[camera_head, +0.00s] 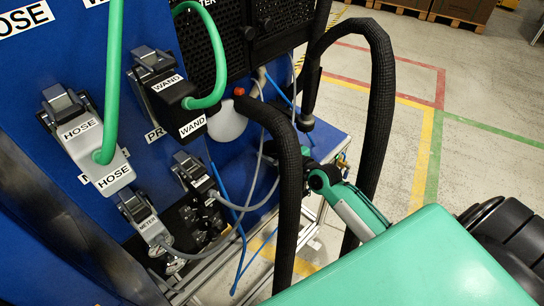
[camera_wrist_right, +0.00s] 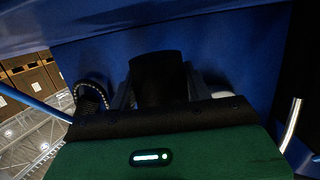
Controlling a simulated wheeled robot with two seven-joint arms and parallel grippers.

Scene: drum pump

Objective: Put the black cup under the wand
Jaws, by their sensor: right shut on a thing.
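My right gripper (camera_wrist_right: 158,104) is shut on the black cup (camera_wrist_right: 158,76), which stands dark between the two fingers in the right wrist view. In the head view my right gripper (camera_head: 312,172) is small and partly behind a thick black hose, and I cannot make out the cup there. Black connectors labelled WAND (camera_head: 180,92), with a green hose, are fixed on the blue panel. A dark nozzle-like piece (camera_head: 308,92) hangs down above the gripper area; I cannot tell whether it is the wand. My left gripper is out of view.
Connectors labelled HOSE (camera_head: 82,135) and METER (camera_head: 145,220) sit on the blue panel (camera_head: 60,75), with thin blue tubes hanging nearby. A blue ledge (camera_head: 329,141) lies beyond the gripper. Open floor lies at right.

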